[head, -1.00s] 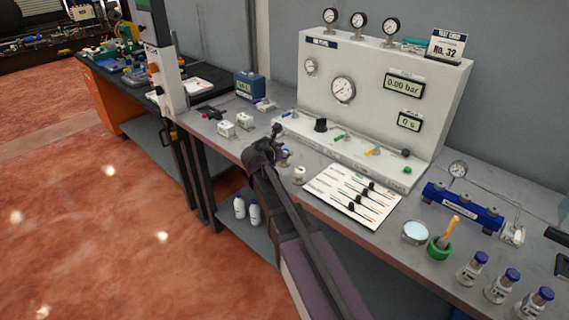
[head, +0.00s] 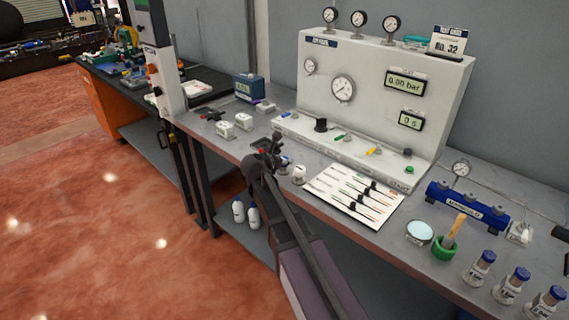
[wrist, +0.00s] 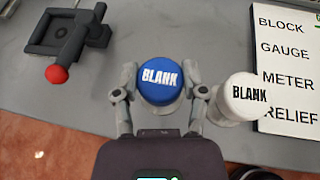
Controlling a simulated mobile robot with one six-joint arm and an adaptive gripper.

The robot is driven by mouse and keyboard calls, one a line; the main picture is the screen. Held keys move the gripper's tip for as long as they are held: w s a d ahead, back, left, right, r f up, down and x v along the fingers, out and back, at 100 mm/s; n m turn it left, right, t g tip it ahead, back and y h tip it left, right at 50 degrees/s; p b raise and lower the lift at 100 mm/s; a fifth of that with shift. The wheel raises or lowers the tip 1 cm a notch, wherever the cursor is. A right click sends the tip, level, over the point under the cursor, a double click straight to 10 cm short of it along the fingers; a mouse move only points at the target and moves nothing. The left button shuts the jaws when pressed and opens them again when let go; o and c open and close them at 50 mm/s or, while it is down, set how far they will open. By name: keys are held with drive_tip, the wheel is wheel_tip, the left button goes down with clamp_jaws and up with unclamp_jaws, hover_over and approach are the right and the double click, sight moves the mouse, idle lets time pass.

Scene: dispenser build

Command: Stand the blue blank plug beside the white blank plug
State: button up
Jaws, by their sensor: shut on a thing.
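The blue blank plug (wrist: 160,80) is upright between the fingers of my gripper (wrist: 160,90), which is shut on it. Its round top reads BLANK. In the head view the blue plug (head: 285,160) is partly hidden by my arm. The white blank plug (wrist: 241,98) stands upright on the bench just right of my right finger; it also shows in the head view (head: 299,175). The two plugs are side by side with a small gap that holds the finger. I cannot tell whether the blue plug's base touches the bench.
A black clamp with a red knob (wrist: 57,74) lies left of the plugs. A white label board (head: 350,195) lies right of the white plug. The bench's front edge is close, with floor below. The test panel (head: 385,95) stands behind.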

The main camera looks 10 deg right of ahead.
drive_tip(key=shift+f, duration=0.2)
drive_tip(key=o, duration=1.2)
drive_tip(key=shift+r, duration=0.1)
drive_tip(key=shift+r, duration=0.1)
drive_tip(key=shift+s+a+r, duration=0.1)
drive_tip(key=shift+s+r, duration=0.05)
drive_tip(key=shift+p+v, duration=2.6)
drive_tip(key=shift+v, duration=3.25)
